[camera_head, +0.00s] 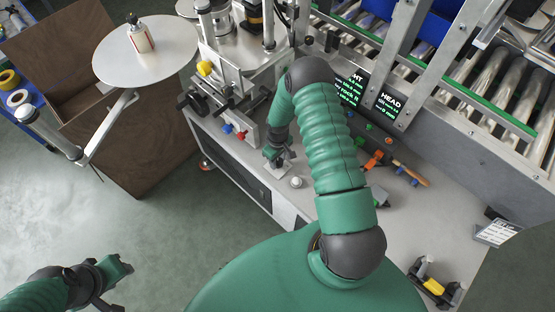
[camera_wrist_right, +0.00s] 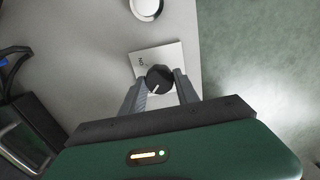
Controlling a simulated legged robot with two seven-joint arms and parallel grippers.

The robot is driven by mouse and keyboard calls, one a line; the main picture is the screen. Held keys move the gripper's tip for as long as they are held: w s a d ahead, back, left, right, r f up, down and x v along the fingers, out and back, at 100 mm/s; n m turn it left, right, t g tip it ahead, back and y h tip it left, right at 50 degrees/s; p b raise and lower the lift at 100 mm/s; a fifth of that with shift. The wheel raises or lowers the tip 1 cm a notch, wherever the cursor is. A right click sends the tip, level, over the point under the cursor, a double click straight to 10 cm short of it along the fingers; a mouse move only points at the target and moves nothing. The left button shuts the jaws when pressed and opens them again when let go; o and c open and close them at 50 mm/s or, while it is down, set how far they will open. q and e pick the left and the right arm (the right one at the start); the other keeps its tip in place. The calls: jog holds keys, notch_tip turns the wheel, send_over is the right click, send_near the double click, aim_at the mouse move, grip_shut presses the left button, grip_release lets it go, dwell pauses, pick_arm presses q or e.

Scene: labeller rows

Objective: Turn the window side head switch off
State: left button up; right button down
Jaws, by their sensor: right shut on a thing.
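A black rotary knob (camera_wrist_right: 158,79) with a white pointer line sits on a pale square plate (camera_wrist_right: 151,57) with small dark lettering. My right gripper (camera_wrist_right: 160,88) has its two grey fingers on either side of the knob, shut on it. In the head view my right gripper (camera_head: 277,160) reaches down to the plate (camera_head: 277,171) near the front edge of the machine table, and hides the knob there. My left gripper (camera_head: 118,272) hangs at the lower left over the floor, away from everything; its finger opening is not clear.
A round white button (camera_head: 296,182) sits beside the plate. Tools with orange handles (camera_head: 374,160) lie farther right on the table (camera_head: 440,215). A screen labelled HEAD (camera_head: 388,104) stands behind.

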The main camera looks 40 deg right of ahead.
aim_at(278, 161)
jog(key=shift+s, duration=0.1)
jog(key=c, duration=0.9)
grip_release()
jog(key=shift+r, duration=0.1)
notch_tip(278, 161, up, 16)
jog(key=p, duration=0.1)
jog(key=shift+r, duration=0.25)
